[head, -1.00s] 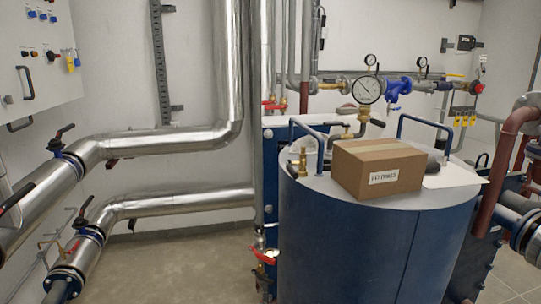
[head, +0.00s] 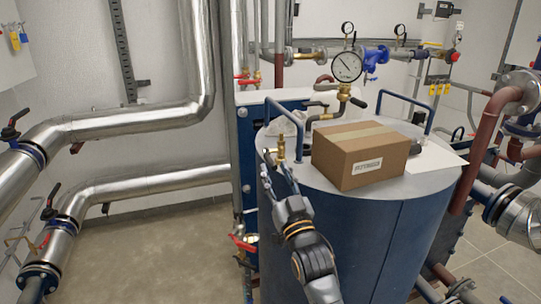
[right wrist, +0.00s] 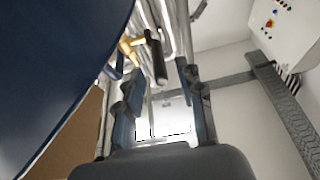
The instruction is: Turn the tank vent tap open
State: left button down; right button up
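The vent tap is a small brass fitting (head: 280,149) on the tank lid, left of the cardboard box, with a short black lever. My right gripper (head: 277,170) is just in front of it, fingers pointing up at it. In the right wrist view the brass body (right wrist: 130,46) is at upper left, and its black lever (right wrist: 155,57) hangs in the gap between my spread fingers (right wrist: 155,85). The gripper is open. I cannot tell whether a finger touches the lever. The blue tank (head: 340,235) stands below. My left gripper is not in view.
A cardboard box (head: 360,155) and a white sheet (head: 434,158) lie on the lid. Blue lid handles (head: 285,122) (head: 405,106) stand up from it. A pressure gauge (head: 347,67) is behind. Silver pipes (head: 140,122) run at left, above clear floor (head: 165,250).

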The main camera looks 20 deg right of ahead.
aim_at(269, 157)
jog(key=shift+p+x, duration=0.35)
jog(key=shift+x, duration=1.65)
grip_shut()
